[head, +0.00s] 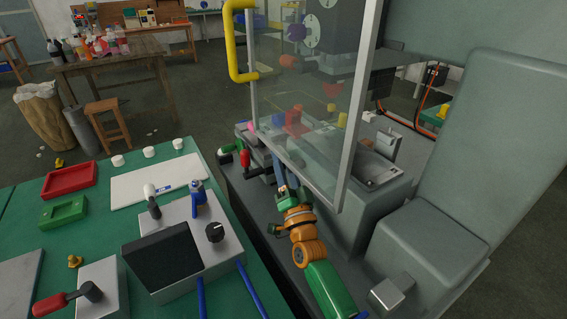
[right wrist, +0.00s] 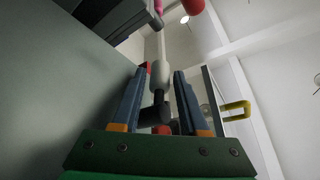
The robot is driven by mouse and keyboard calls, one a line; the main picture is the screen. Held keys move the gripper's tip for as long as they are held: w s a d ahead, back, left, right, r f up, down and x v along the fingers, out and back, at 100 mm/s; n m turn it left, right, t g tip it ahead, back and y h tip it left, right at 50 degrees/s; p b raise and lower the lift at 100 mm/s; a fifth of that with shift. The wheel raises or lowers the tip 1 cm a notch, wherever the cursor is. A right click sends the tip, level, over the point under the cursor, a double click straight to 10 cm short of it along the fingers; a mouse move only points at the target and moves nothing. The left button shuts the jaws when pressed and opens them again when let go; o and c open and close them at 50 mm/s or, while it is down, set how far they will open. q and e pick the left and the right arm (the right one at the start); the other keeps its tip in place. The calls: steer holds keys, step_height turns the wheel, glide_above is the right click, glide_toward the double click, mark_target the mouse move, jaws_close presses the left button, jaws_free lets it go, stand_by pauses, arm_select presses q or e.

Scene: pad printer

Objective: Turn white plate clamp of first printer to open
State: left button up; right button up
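The white plate clamp (right wrist: 161,74) shows in the right wrist view as a pale upright handle on a dark pivot, in line with the gap between my fingers. My right gripper (right wrist: 158,95) is open, its two blue fingers apart on either side of the handle with gaps showing. I cannot tell how deep the handle sits between them. In the head view my right gripper (head: 279,164) reaches in at the front of the first printer (head: 345,205), beside its clear guard. I cannot make out the white clamp there. My left gripper is not in view.
A clear guard panel (head: 305,100) with a metal post stands close beside my right arm. A red-handled clamp (head: 245,158) is just left of the gripper. A green table (head: 80,235) at left holds a control box (head: 180,245) and trays. The printer's grey body (head: 450,150) fills the right.

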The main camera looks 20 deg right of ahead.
steer(key=s+a+p, duration=0.1)
steer(key=s, duration=1.2)
steer(key=shift+a+f+p, duration=0.3)
